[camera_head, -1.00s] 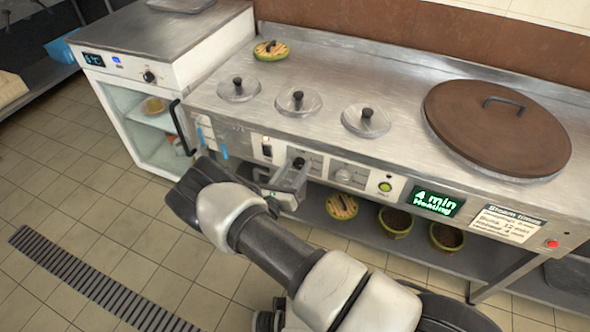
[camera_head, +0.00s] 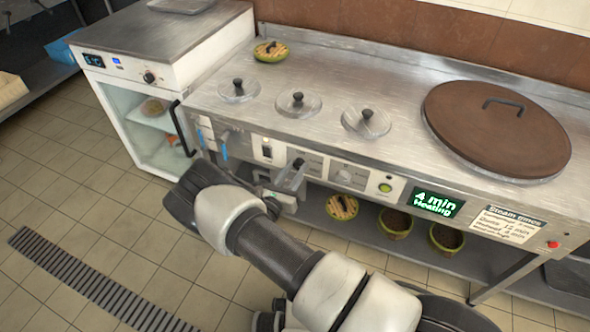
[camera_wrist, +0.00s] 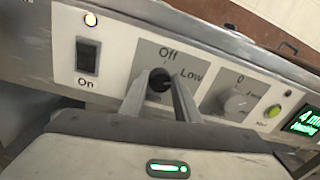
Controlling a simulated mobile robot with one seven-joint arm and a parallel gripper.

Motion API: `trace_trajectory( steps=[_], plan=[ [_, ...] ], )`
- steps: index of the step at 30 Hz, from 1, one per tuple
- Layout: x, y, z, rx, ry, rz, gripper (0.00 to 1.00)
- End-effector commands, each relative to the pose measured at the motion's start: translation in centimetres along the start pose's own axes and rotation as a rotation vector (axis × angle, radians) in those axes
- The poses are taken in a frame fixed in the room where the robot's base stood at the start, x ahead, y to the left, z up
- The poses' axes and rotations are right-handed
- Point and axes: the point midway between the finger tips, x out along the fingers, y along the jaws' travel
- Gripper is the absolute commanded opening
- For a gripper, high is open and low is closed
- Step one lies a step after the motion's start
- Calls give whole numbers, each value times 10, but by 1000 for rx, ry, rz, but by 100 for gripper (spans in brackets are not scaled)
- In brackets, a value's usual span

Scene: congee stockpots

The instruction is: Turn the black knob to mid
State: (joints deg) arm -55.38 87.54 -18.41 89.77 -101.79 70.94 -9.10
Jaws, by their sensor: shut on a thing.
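The black knob (camera_wrist: 159,80) sits on a grey plate on the front panel, with "Off" printed above it and "Low" to its upper right. A "mid" label is not visible. My gripper (camera_wrist: 160,88) is shut on the knob, one finger on each side, in the wrist view. In the head view my gripper (camera_head: 290,180) reaches the panel from the front, and the top of the black knob (camera_head: 298,163) shows just above it. The knob's exact pointer direction is hard to tell.
Left of the knob is a black rocker switch (camera_wrist: 87,57) marked "On". Right of it are a light grey timer dial (camera_wrist: 236,101), a green button (camera_wrist: 274,111) and a green display (camera_head: 437,202) reading "4 min Heating". Bowls stand on the shelf below.

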Motion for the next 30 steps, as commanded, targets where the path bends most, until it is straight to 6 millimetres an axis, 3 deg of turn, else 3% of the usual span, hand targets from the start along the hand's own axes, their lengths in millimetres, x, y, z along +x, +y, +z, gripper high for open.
trace_trajectory(
  steps=[18,30],
  plan=[
    [0,-3,0,557,33,10,6],
    [0,-3,0,816,48,15,6]
  ],
)
